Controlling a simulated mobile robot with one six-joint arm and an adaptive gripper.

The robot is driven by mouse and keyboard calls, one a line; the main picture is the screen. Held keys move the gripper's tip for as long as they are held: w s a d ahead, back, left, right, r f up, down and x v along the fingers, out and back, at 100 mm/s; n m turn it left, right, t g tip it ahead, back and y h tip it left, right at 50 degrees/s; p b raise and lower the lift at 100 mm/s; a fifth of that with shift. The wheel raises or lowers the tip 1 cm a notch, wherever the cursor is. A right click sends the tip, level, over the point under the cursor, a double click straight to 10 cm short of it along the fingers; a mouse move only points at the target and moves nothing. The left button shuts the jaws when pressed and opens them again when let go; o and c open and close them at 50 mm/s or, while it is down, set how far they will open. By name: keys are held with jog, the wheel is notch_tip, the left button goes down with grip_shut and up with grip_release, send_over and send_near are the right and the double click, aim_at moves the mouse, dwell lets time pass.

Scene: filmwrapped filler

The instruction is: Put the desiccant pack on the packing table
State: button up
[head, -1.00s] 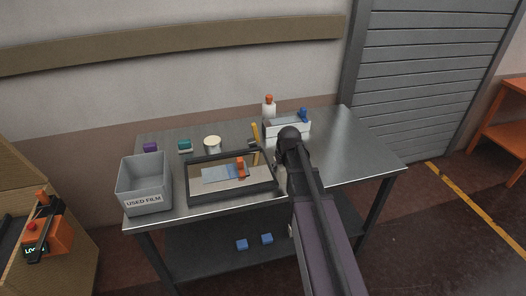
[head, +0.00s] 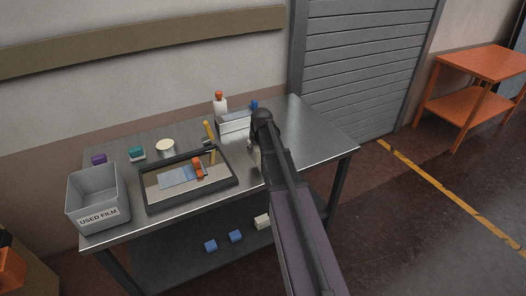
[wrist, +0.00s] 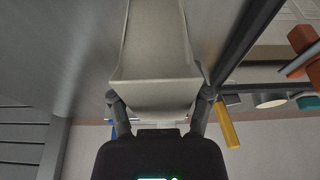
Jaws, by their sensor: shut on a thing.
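A pale, off-white pack (wrist: 158,60), seemingly the desiccant pack, fills the middle of the wrist view. My gripper (wrist: 158,105) is shut on it, with one finger at each side. In the head view my gripper (head: 258,150) is above the steel table (head: 310,140), right of the black-framed tray; my arm hides most of it and the pack. An orange table (head: 485,65) with a bare top and a lower shelf stands at the far right. No label shows which table is the packing table.
The steel table holds a grey "USED FILM" bin (head: 96,195), a black-framed tray (head: 190,183), a round tub (head: 165,146), a white bottle (head: 220,105) and a caddy (head: 236,122). Blue blocks (head: 222,241) lie on its lower shelf. Open floor lies before the orange table.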

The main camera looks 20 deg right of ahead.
jog(key=shift+w+d+f, duration=0.1)
jog(key=shift+w+d, duration=0.4)
jog(key=shift+d, duration=0.35)
jog(key=shift+w+d+f, duration=0.1)
jog(key=shift+w+d, duration=0.35)
jog(key=shift+d, duration=0.35)
jog(key=shift+w+d, duration=0.25)
jog(key=shift+d, duration=0.15)
jog(key=shift+w+d+f+b, duration=0.15)
jog(key=shift+d+f+b, duration=0.05)
jog(key=shift+d+b, duration=0.15)
jog(key=shift+a+f+b, duration=0.15)
jog(key=shift+f+b, duration=1.45)
jog(key=shift+f, duration=0.15)
jog(key=o, duration=1.3)
